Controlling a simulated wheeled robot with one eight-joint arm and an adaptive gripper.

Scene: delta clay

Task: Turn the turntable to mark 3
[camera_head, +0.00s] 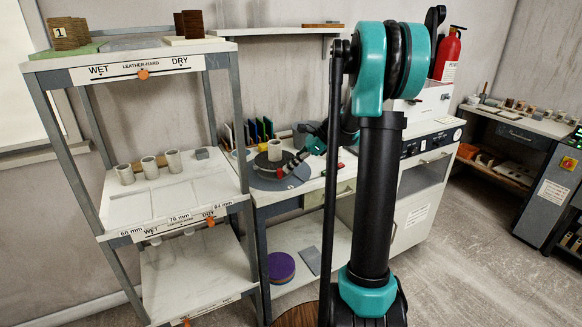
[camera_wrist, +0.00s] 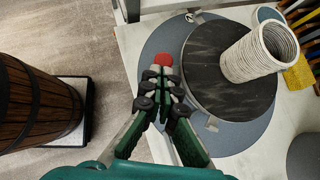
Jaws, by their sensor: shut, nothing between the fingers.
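The turntable is a dark round disc (camera_wrist: 225,100) on a wider grey base plate (camera_wrist: 152,48) in the wrist view. It also shows on the white bench in the head view (camera_head: 261,165). A pale ribbed cylinder (camera_wrist: 250,55) stands on the disc, off its middle; it also shows in the head view (camera_head: 275,150). A red round knob (camera_wrist: 163,59) sits at the disc's left edge. My gripper (camera_wrist: 163,75) is shut and empty, its tips just below the knob in the picture; I cannot tell whether they touch. Small pale marks show on the base, but their numbers are unreadable.
A wooden barrel (camera_wrist: 32,105) stands left of the bench in the wrist view. A shelf rack (camera_head: 170,200) with several cylinders stands left in the head view.

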